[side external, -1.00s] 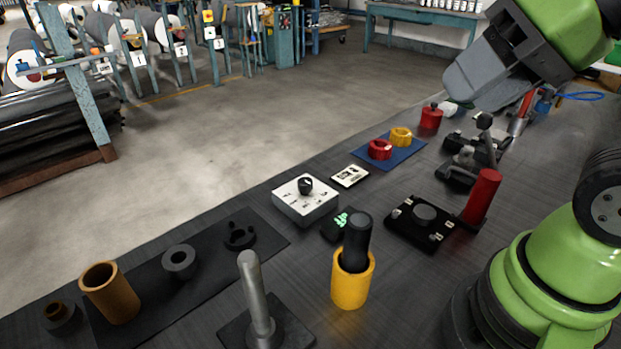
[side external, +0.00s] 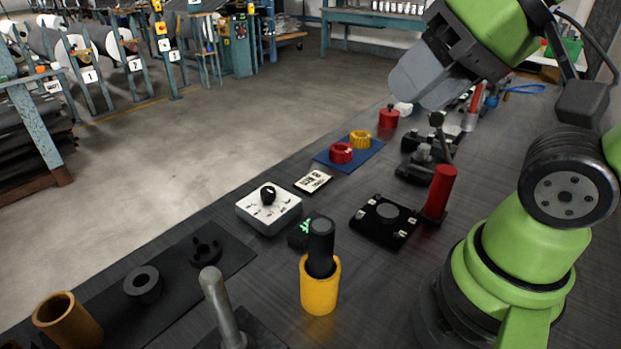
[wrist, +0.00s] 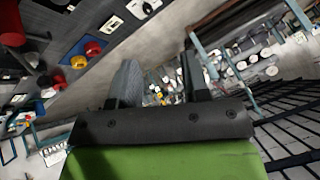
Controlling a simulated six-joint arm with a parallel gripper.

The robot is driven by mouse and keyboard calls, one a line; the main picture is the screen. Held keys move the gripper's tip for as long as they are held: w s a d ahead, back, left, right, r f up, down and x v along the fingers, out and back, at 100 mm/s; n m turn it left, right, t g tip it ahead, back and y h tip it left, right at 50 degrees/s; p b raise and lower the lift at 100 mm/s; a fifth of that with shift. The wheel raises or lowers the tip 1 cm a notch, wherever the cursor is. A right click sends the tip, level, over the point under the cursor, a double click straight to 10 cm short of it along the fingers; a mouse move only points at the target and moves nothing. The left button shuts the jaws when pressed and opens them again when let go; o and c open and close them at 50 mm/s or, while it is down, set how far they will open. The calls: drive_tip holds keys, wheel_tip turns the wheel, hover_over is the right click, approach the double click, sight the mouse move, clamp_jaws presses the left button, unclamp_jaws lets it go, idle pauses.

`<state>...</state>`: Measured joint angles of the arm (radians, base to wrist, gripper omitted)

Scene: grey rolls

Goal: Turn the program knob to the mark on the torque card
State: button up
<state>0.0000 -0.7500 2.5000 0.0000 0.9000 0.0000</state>
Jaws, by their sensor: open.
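The program knob (side external: 268,195) is a black knob on top of a white box (side external: 257,221) with dark marks around it. The white box also shows at the top edge of the wrist view (wrist: 143,7). The torque card (side external: 313,181) lies flat just behind the box; its print is too small to read. It also shows in the wrist view (wrist: 112,23). My gripper (side external: 414,93) is raised behind and right of the box, well apart from the knob. In the wrist view my gripper (wrist: 161,80) has two fingers spread apart with nothing between them.
A blue mat (side external: 360,157) holds a red ring (side external: 341,153) and a yellow ring (side external: 360,138). A yellow cup (side external: 320,290) with a black cylinder stands in front of the box. A red cylinder (side external: 440,190) stands right, beside a black plate (side external: 377,232).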

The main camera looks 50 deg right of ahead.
drive_tip(key=shift+o, duration=1.5)
drive_tip(key=shift+w+r, duration=0.1)
drive_tip(key=shift+w, duration=0.1)
drive_tip(key=n+g+h, duration=0.2)
drive_tip(key=n+g, duration=0.5)
drive_tip(key=n, duration=0.4)
hover_over(267, 190)
wheel_tip(267, 190, down, 16)
wheel_tip(267, 190, down, 11)
drive_tip(key=shift+f, duration=0.1)
